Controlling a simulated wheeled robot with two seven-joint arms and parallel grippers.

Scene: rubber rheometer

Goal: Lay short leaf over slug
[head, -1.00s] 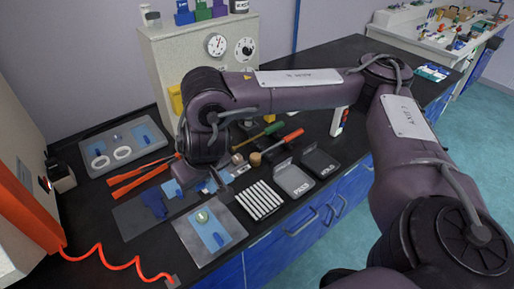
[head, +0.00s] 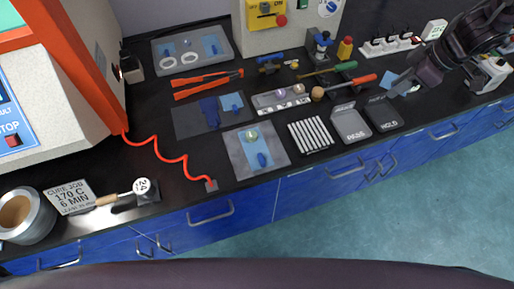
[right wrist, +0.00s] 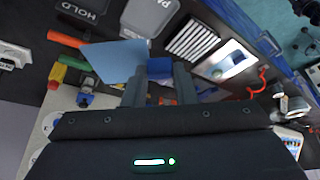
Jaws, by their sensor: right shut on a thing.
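My right gripper (head: 412,84) is at the right of the head view, above the bench's back right. It is shut on a light blue square leaf (head: 391,83) by its darker blue tab. In the right wrist view, the fingers (right wrist: 160,88) close on the tab (right wrist: 160,67) and the leaf (right wrist: 112,60) spreads to the left. The slug looks like the small greenish disc (head: 251,134) on a blue leaf on the silver plate (head: 238,163), well left of the gripper and uncovered. The plate also shows in the right wrist view (right wrist: 240,54). My left gripper is out of view.
A dark mat (head: 187,122) with blue pieces lies behind the plate. White strips (head: 311,134), PASS tray (head: 350,122) and HOLD tray (head: 383,112) stand right of it. Screwdriver-like tools (head: 350,84) lie behind the trays. A red coiled cord (head: 160,155) runs on the left.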

